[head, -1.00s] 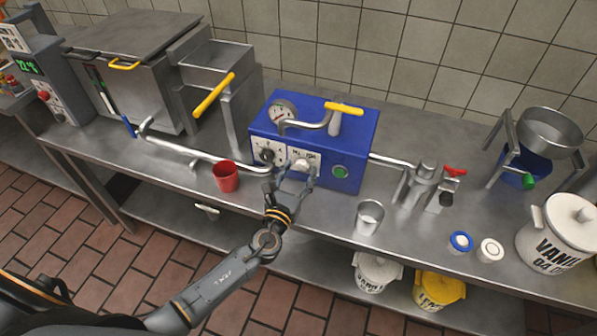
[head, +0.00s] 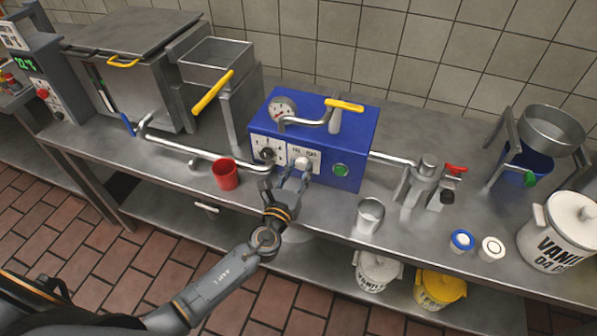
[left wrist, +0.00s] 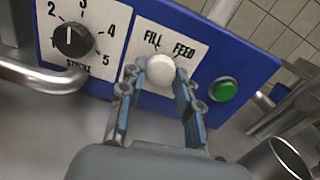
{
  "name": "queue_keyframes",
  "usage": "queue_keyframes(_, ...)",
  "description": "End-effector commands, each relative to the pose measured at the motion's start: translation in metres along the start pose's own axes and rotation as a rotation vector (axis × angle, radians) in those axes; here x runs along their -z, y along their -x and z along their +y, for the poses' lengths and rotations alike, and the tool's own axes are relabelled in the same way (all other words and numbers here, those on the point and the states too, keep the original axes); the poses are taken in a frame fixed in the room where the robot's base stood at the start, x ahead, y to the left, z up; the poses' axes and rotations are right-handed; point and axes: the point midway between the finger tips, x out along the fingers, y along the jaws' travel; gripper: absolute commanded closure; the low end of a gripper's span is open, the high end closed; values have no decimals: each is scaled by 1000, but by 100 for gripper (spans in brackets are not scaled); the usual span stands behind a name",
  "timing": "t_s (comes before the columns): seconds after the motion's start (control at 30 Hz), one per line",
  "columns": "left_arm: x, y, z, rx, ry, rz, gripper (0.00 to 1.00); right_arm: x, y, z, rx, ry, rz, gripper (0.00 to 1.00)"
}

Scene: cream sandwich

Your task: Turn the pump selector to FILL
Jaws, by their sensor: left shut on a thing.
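The pump selector is a round white knob (head: 303,163) on the front of the blue pump box (head: 357,135). In the left wrist view the knob (left wrist: 160,70) sits on a white plate marked FILL at left and FEED at right. I cannot make out a pointer on the knob. My left gripper (head: 294,174) reaches up to the panel from the front. Its blue-lined fingers lie on both sides of the knob and are shut on it. They hide part of the plate's lower area. My right gripper is out of view.
A numbered black dial (left wrist: 73,39) is left of the selector and a green button (left wrist: 223,91) is right of it. A red cup (head: 225,175) and steel pipe stand left of my gripper. A metal cup (head: 370,215) stands to the right on the steel counter (head: 325,213).

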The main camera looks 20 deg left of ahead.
Motion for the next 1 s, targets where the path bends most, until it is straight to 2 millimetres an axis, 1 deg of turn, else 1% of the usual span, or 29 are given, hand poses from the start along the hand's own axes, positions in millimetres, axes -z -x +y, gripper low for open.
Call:
queue_keyframes(0.03, 2, 0, 0, -1, 36, -1, 98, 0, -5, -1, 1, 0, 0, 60)
queue_keyframes(0.17, 3, 0, 0, 1, 141, -1, 98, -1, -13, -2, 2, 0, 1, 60)
queue_keyframes(0.5, 3, 0, 0, 0, 466, -1, 98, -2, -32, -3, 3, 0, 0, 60)
queue_keyframes(1.0, 1, 0, 0, -1, 907, -1, 98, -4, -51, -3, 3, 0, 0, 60)
